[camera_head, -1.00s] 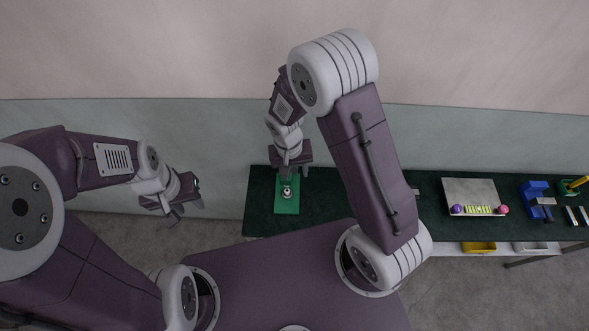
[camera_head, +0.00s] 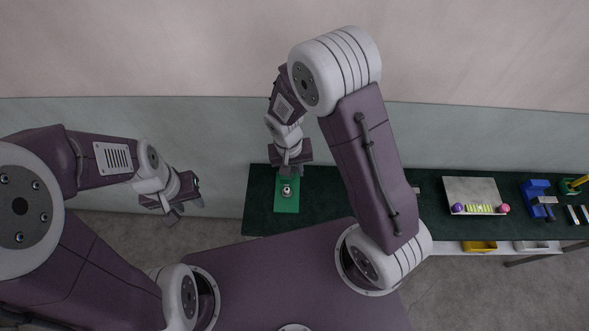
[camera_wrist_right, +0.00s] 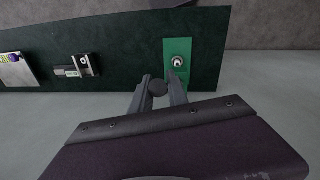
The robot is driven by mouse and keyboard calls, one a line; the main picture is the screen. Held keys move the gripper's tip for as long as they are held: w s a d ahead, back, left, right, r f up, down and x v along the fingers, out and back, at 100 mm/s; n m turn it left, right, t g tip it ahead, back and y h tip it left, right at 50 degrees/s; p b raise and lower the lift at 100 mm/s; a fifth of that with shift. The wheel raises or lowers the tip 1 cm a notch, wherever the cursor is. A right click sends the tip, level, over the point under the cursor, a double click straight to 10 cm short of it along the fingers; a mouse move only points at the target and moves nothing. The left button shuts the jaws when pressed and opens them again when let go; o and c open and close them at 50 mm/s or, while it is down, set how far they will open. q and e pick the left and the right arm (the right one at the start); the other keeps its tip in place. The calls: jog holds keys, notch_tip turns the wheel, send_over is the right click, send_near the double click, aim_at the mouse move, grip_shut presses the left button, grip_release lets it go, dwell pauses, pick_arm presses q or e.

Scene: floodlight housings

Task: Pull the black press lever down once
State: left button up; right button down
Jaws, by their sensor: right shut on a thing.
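The press stands on a green base plate (camera_head: 286,208) on the dark green bench top, with a shiny round metal part (camera_head: 286,190) on it. The base also shows in the right wrist view (camera_wrist_right: 178,84). My right gripper (camera_head: 290,172) is over the far end of the base. In the right wrist view its fingers are closed around a dark round knob (camera_wrist_right: 157,87), which appears to be the black press lever's. The rest of the lever is hidden. My left gripper (camera_head: 176,216) hangs empty left of the bench, and its finger gap is unclear.
Further right on the bench (camera_head: 258,215) are a grey tray (camera_head: 470,190) with a purple and a pink ball, and a blue device (camera_head: 536,196). A yellow bin (camera_head: 479,248) sits below the bench top. The wall is close behind.

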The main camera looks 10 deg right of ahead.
jog(key=shift+s+a+f+t+b, duration=0.1)
jog(key=shift+s+f+t+b, duration=0.3)
jog(key=shift+b, duration=0.6)
jog(key=s+b, duration=0.1)
jog(key=b, duration=0.2)
jog(key=shift+a+f+t, duration=0.1)
jog(key=shift+f+t, duration=0.05)
jog(key=shift+t, duration=0.25)
jog(key=shift+w, duration=0.1)
jog(key=b, duration=0.4)
jog(key=s+f+t+b, duration=0.1)
jog(key=b, duration=0.3)
jog(key=shift+s+a+f+h, duration=0.2)
jog(key=shift+s+a+h, duration=0.1)
jog(key=shift+h, duration=0.1)
